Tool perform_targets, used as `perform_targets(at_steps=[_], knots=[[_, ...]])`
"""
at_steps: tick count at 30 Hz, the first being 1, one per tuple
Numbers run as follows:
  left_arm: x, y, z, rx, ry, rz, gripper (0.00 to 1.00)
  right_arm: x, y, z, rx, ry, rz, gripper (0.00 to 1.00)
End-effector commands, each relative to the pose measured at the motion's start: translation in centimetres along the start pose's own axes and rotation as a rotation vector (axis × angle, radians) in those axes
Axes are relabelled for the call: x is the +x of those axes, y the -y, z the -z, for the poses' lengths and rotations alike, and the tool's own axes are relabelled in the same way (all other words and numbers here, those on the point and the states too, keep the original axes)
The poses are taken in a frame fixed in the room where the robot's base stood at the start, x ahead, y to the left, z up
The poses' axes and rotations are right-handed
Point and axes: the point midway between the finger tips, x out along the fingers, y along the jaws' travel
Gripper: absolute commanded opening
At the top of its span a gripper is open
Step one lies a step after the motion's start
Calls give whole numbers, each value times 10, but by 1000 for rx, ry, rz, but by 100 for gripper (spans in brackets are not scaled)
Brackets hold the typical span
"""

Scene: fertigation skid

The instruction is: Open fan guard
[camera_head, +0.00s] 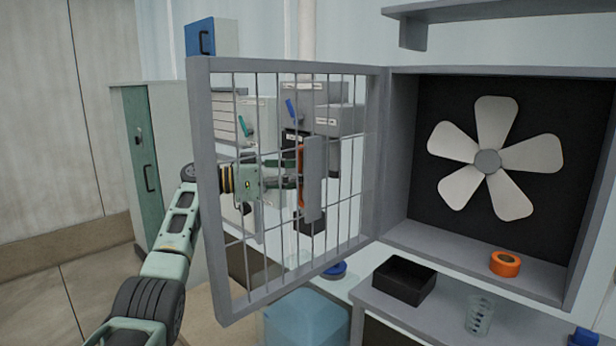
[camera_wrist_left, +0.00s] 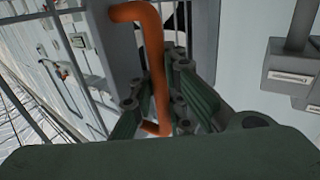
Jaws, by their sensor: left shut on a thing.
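The fan guard (camera_head: 232,290) is a grey frame with thin bars, hinged on the left side of the fan housing (camera_head: 400,155). It stands swung well out from the housing, and the white five-bladed fan (camera_head: 487,160) is uncovered. My left gripper (camera_head: 297,176) is behind the guard's bars in the head view, shut on its orange handle (camera_head: 301,160). In the left wrist view the orange handle (camera_wrist_left: 157,70) passes between the fingers of my left gripper (camera_wrist_left: 165,105). My right gripper is not in view.
An orange ring (camera_head: 505,264) lies on the housing floor. Below are a black tray (camera_head: 404,281), a clear cup (camera_head: 479,317) and a blue box (camera_head: 305,320). A green cabinet (camera_head: 138,160) stands at the left. Open floor lies at the lower left.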

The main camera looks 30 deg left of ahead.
Motion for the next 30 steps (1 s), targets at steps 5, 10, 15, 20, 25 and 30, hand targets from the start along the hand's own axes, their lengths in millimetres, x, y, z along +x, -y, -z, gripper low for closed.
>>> perform_targets(at_steps=[5,10,15,20,25,30], knots=[[-5,3,-5,-8,10,-4,0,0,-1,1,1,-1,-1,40],[-5,3,-5,-7,11,-4,0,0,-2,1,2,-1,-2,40],[-5,3,-5,-8,12,-4,0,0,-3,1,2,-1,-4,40],[-4,3,-4,-7,10,-4,22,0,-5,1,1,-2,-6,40],[-3,2,-3,-4,7,-5,31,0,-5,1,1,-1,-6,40],[-3,2,-2,-2,5,-6,31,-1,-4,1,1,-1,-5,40]])
